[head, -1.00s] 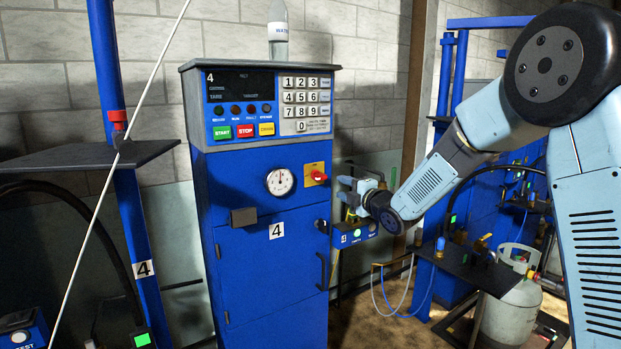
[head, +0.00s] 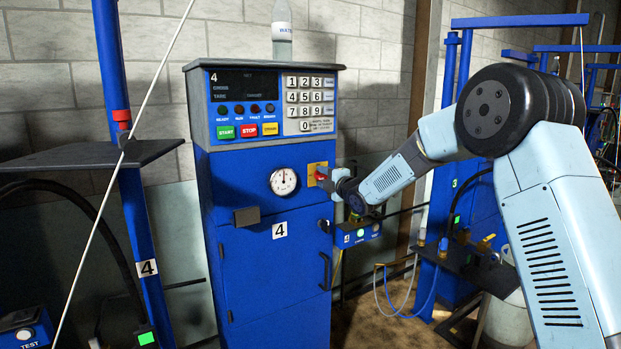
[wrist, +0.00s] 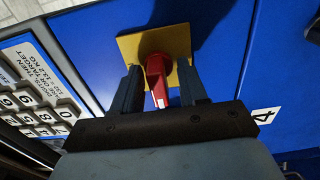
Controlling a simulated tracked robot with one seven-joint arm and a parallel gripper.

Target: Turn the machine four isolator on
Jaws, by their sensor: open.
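The machine four isolator is a red rotary handle (wrist: 158,80) on a yellow plate (wrist: 183,45), on the blue front of the machine marked 4 (head: 255,180). In the head view the red handle (head: 321,173) shows right of the dial gauge, partly covered by my gripper. My gripper (wrist: 162,85) is open in the wrist view, one finger on each side of the red handle. The handle points toward the gripper's palm. I cannot tell whether the fingers touch it.
A keypad panel (head: 311,105) with START, STOP and other buttons is above the isolator. A round gauge (head: 284,182) is left of it. A small blue box (head: 361,235) with a lit button sits below my wrist. A gas cylinder (head: 500,290) stands at right.

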